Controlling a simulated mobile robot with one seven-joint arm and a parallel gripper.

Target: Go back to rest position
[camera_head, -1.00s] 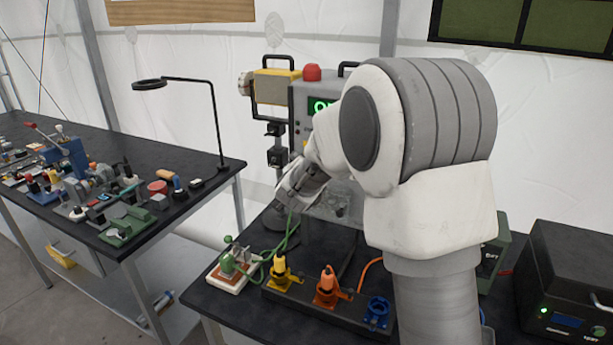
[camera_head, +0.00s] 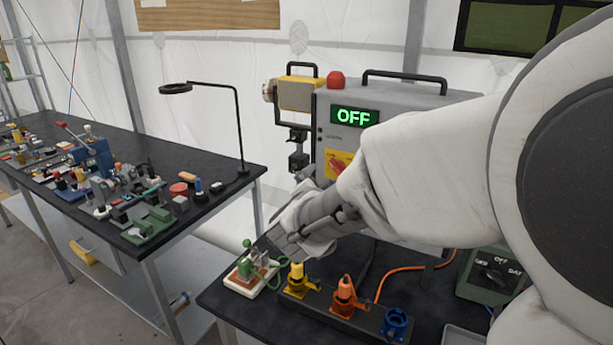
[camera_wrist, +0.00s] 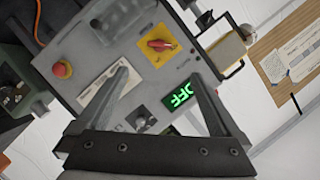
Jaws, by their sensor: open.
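My gripper (camera_wrist: 158,76) is open and empty in the wrist view, its two fingers spread in front of the grey control box (camera_wrist: 100,40). In the head view my white arm reaches in from the right, bent toward the left, and my gripper's end (camera_head: 272,240) is above the left part of the near table; its fingers are hard to make out there. The grey control box (camera_head: 420,98) stands upright behind my arm, with a green screen reading OFF. Its red knob on a yellow plate shows in the wrist view (camera_wrist: 160,45). My arm hides its lower part.
The near black table (camera_head: 215,296) holds a small green-handled device (camera_head: 247,263), a row of yellow, orange and blue connectors (camera_head: 345,296) and a green switch box (camera_head: 492,272). A cluttered bench (camera_head: 225,183) with a lamp (camera_head: 235,110) stands left.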

